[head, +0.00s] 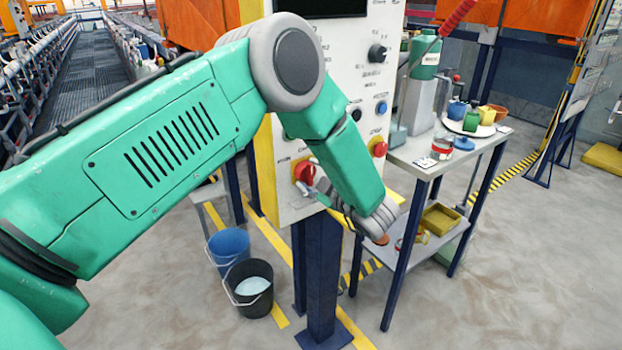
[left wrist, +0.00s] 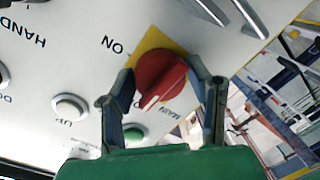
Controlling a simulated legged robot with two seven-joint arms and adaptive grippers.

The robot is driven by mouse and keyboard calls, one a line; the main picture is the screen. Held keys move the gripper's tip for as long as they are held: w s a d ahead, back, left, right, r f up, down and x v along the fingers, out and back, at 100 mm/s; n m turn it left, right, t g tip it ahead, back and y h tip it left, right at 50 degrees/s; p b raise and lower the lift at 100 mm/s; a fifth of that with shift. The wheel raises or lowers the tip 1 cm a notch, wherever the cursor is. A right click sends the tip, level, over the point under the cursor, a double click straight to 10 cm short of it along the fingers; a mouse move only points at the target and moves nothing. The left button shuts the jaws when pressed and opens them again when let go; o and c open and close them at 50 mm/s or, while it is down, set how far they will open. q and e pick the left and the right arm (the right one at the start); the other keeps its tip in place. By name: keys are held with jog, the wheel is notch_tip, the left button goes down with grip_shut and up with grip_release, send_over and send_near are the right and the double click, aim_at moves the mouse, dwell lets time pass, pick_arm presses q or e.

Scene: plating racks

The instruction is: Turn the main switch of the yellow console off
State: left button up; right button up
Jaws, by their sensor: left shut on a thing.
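The yellow console (head: 265,170) stands in the middle of the head view, with a pale front panel and yellow side. Its main switch (head: 304,172) is a red rotary knob on a yellow plate, low on the panel. In the left wrist view the red knob (left wrist: 160,76) has a white mark towards its lower left. "ON" and "MAIN" are printed beside it. My left gripper (head: 316,186) is at the knob, partly hidden by my wrist. In the wrist view its two fingers (left wrist: 163,92) sit on either side of the knob, shut on it. My right gripper is not in view.
Another red knob (head: 380,149), a blue button (head: 381,107) and a black knob (head: 377,53) are on the panel. A side table (head: 415,150) with bottles and bowls stands right. A blue bucket (head: 229,246) and black bucket (head: 249,290) stand on the floor below.

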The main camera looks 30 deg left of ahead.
pick_arm(q)
jog(key=shift+w+r+n, duration=0.1)
jog(key=shift+r+n, duration=0.1)
jog(key=shift+n, duration=0.3)
dwell(0.3)
jog(key=o, duration=1.1)
jog(key=shift+f, duration=0.1)
jog(key=shift+d, duration=0.3)
jog(key=v, duration=1.1)
jog(key=shift+d, duration=0.2)
jog(key=shift+f, duration=0.1)
